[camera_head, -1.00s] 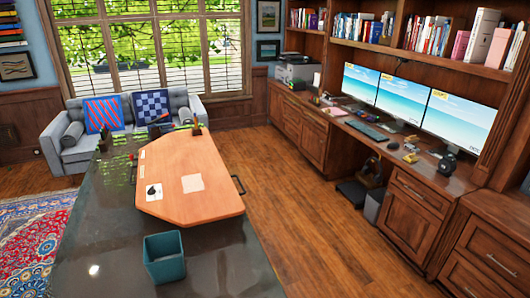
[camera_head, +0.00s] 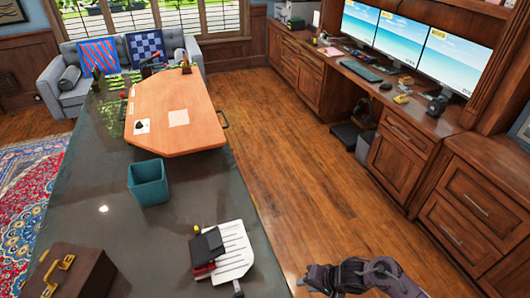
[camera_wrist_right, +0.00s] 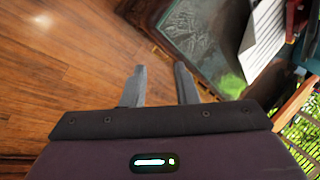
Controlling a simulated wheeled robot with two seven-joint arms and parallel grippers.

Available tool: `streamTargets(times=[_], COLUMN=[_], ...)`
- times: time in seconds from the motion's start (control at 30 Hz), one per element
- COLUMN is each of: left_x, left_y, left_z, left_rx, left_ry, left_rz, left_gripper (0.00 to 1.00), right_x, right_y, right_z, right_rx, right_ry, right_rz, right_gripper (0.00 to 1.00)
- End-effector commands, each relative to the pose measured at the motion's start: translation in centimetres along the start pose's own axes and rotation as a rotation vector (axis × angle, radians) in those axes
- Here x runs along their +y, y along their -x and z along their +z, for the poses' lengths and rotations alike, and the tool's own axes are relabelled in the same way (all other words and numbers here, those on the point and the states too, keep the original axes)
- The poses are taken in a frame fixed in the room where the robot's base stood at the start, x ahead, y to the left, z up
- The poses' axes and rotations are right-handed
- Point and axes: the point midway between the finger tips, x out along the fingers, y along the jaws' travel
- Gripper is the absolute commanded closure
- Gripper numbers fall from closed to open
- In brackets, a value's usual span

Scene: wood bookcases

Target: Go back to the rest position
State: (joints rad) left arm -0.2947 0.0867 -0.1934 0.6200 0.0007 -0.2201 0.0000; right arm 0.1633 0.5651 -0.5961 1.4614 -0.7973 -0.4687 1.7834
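My right gripper (camera_head: 304,281) shows at the bottom of the head view, at the end of my dark arm, over the wood floor just right of the dark table (camera_head: 190,222). In the right wrist view, its two grey fingers (camera_wrist_right: 160,82) stand apart with nothing between them, so it is open and empty. Wood floor and part of the dark table lie beyond the fingers. I cannot make out my left gripper in any view.
The table holds a teal bin (camera_head: 148,183), a wooden board (camera_head: 180,138), a white lined sheet (camera_head: 238,252) with a dark and red object (camera_head: 206,250), and a brown case (camera_head: 82,275). A wood cabinet (camera_head: 396,160) stands right. The floor (camera_head: 290,150) between is clear.

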Motion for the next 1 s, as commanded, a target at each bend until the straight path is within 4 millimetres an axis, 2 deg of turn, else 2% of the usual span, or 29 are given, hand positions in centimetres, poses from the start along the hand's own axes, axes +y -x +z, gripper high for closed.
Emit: streamTargets(times=[0.03, 0.17, 0.27, 0.37, 0.4, 0.47, 0.53, 0.6, 0.7, 0.8, 0.9, 1.0], left_x=[0.0, 0.2, 0.7, 1.3, 1.4, 1.5, 1.5, 1.5, 1.4, 1.4, 1.2, 1.1], left_y=[-0.7, -1.7, -2.8, -4.2, -4.7, -5.3, -6.0, -6.7, -7.4, -8.0, -8.2, -8.3], left_z=[0.1, 0.2, 0.4, 0.6, 0.7, 0.7, 0.8, 0.9, 0.9, 1.0, 1.1, 1.1], left_rx=[0.000, 0.000, -0.001, -0.003, -0.003, -0.002, -0.002, -0.003, -0.003, -0.003, -0.003, -0.004], left_ry=[0.000, -0.001, -0.003, -0.004, -0.005, -0.005, -0.006, -0.006, -0.006, -0.005, -0.004, -0.003], left_rz=[0.000, 0.002, 0.008, 0.015, 0.017, 0.017, 0.017, 0.017, 0.016, 0.015, 0.013, 0.011], left_gripper=[0.64, 0.64, 0.64, 0.64, 0.64, 0.64, 0.64, 0.64, 0.64, 0.64, 0.64, 0.64], right_x=[1.2, 4.3, 8.2, 13.9, 16.2, 19.6, 23.4, 26.9, 31.0, 33.9, 35.5, 36.3], right_y=[-1.5, -4.8, -8.1, -12.0, -13.3, -15.0, -16.6, -17.7, -18.6, -18.7, -18.6, -18.4], right_z=[0.3, 0.8, 2.0, 4.8, 6.3, 8.8, 12.2, 16.0, 21.4, 25.8, 28.9, 30.4], right_rx=[0.004, 0.035, 0.063, 0.088, 0.092, 0.090, 0.074, 0.044, -0.013, -0.071, -0.117, -0.142], right_ry=[0.006, 0.050, 0.095, 0.161, 0.193, 0.241, 0.299, 0.356, 0.436, 0.502, 0.550, 0.576], right_rz=[-0.002, -0.001, 0.020, 0.077, 0.107, 0.157, 0.220, 0.283, 0.361, 0.419, 0.454, 0.472], right_gripper=[0.73, 0.73, 0.73, 0.73, 0.73, 0.73, 0.73, 0.73, 0.73, 0.73, 0.73, 0.73])
